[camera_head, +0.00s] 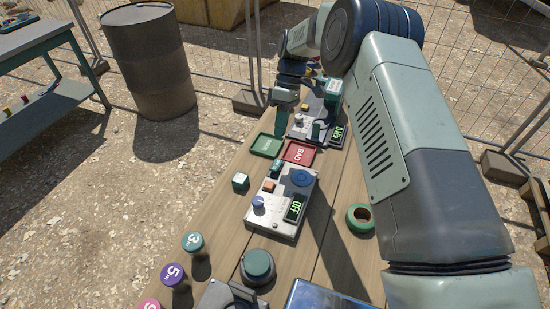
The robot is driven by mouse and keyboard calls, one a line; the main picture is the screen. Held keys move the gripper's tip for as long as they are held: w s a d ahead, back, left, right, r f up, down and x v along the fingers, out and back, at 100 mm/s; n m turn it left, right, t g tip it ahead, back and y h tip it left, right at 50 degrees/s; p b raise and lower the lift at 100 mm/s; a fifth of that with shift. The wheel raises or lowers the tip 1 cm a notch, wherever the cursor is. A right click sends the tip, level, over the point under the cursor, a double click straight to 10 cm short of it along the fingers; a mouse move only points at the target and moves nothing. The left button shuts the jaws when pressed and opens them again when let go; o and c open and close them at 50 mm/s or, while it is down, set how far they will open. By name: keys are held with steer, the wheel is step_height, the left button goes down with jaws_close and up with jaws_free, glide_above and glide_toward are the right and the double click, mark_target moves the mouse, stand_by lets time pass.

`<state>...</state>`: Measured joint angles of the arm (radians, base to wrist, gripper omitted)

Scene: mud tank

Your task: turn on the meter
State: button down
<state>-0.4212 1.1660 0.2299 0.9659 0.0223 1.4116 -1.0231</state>
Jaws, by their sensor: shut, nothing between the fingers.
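A grey metal box (272,218) with a green-lit display reading OFF (294,210) sits on the wooden table. It has a blue dial, an orange button and a round blue part on top. A second grey box (303,125) with a lit display (338,133), too small to read surely, stands farther back. I cannot tell for certain which box is the meter. My gripper (277,131) is shut and empty, pointing down beside the left edge of the farther box, just beyond the green tray. Whether it touches anything is unclear.
A green tray (267,145) and a red tray marked BAD (299,153) lie between the boxes. A green cube (240,182), a roll of green tape (360,217) and a round green-topped part (258,266) stand around the nearer box.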

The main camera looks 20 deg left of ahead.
mark_target(273, 168)
steer(key=x, duration=0.9)
steer(key=shift+s+f, duration=0.2)
steer(key=shift+f, duration=0.15)
steer(key=shift+s, duration=0.15)
steer(key=shift+s+f+t, duration=0.15)
steer(key=shift+f+t, duration=0.1)
steer(key=shift+t, duration=0.25)
steer(key=shift+w+r, duration=0.1)
steer(key=shift+w, duration=0.7)
steer(key=shift+r, duration=0.1)
step_height(273, 168, up, 14)
